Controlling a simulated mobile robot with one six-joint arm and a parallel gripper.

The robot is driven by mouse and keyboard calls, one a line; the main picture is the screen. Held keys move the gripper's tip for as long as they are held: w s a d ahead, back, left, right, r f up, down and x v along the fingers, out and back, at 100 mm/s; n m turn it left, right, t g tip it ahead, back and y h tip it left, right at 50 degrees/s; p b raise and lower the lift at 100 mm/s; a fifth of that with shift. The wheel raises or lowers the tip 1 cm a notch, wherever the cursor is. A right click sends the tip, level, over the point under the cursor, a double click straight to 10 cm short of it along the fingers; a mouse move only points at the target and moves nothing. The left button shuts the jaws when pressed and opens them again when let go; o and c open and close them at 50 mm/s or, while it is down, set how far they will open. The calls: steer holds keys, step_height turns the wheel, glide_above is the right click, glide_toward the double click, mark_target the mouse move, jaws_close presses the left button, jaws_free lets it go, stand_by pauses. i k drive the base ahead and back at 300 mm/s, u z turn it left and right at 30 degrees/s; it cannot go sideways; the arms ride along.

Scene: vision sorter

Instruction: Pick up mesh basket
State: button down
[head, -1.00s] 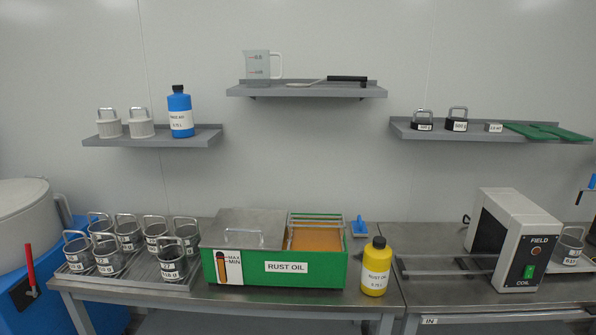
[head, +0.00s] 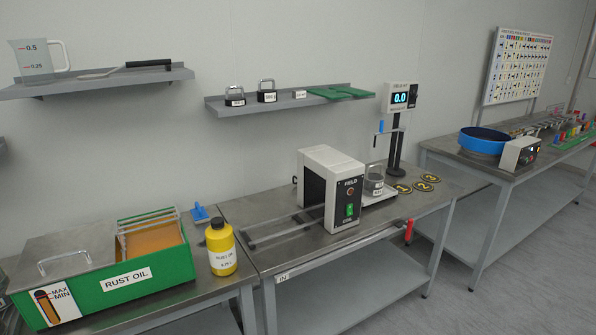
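One dark mesh basket (head: 374,182) with a wire handle and a white label shows in the head view, right of the middle. It stands upright on or just above a pale flat plate (head: 381,198), to the right of the field coil box (head: 337,190). The box hides part of its left side. The label is too small to read. My gripper is not in view.
A green rust oil tank (head: 130,285) and a yellow bottle (head: 221,248) stand at left. A display post (head: 399,120) reading 0.0 rises behind the basket. Numbered discs (head: 424,187) lie to its right. Another bench holds a blue bowl (head: 484,141). Two shelves hang above.

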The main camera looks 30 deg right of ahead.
mark_target(373, 179)
steer(key=z, duration=4.5)
steer(key=i, duration=0.1)
steer(key=u, duration=3.05)
